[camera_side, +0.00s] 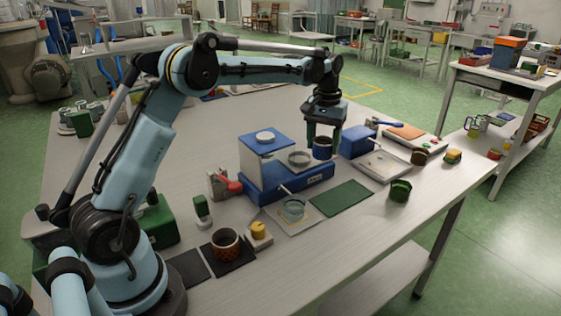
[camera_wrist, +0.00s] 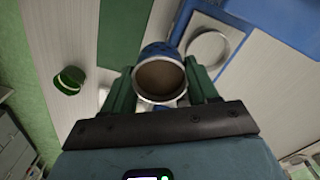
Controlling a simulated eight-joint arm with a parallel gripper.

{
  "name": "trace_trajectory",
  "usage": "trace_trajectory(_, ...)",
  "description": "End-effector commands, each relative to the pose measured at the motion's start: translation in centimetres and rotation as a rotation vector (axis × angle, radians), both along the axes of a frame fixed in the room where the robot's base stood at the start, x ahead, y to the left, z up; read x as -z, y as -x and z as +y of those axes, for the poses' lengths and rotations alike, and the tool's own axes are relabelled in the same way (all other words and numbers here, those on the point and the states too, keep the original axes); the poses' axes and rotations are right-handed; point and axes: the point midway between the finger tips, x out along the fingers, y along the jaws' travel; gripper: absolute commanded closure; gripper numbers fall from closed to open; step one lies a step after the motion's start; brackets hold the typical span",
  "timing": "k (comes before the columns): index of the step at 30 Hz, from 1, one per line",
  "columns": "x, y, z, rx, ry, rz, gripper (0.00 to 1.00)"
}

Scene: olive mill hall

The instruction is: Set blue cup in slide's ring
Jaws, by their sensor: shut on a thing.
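My gripper (camera_side: 323,131) points down and is shut on the blue cup (camera_side: 322,150), which hangs upright below the fingers. In the wrist view the cup (camera_wrist: 160,78) sits between the two green fingers, its open mouth facing the camera. The slide (camera_side: 270,188) is a blue base with a white-sided block on its left part. Its grey ring (camera_side: 298,158) is just left of the cup. The ring (camera_wrist: 208,48) also shows in the wrist view, up and right of the cup, and looks empty. The cup appears apart from the ring.
A glass dish (camera_side: 293,209) and a dark green mat (camera_side: 342,197) lie in front of the slide. A green cup (camera_side: 400,190) stands at the right. A blue box (camera_side: 357,142) and a grey tray (camera_side: 384,166) are right of the gripper. A patterned cup (camera_side: 225,244) stands at front left.

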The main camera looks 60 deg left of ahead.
Motion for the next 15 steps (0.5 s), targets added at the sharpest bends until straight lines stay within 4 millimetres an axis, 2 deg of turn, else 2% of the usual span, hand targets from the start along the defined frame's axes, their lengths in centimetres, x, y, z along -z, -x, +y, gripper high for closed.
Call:
trace_trajectory(1,-0.7,0.4,1.7,-0.007,0.000,0.000,0.61)
trace_trajectory(6,-2.5,1.5,5.5,-0.002,0.000,0.000,0.61)
trace_trajectory(10,-3.0,2.0,6.8,0.001,0.000,0.000,0.61)
trace_trajectory(15,-2.4,2.1,7.0,0.003,0.000,0.000,0.61)
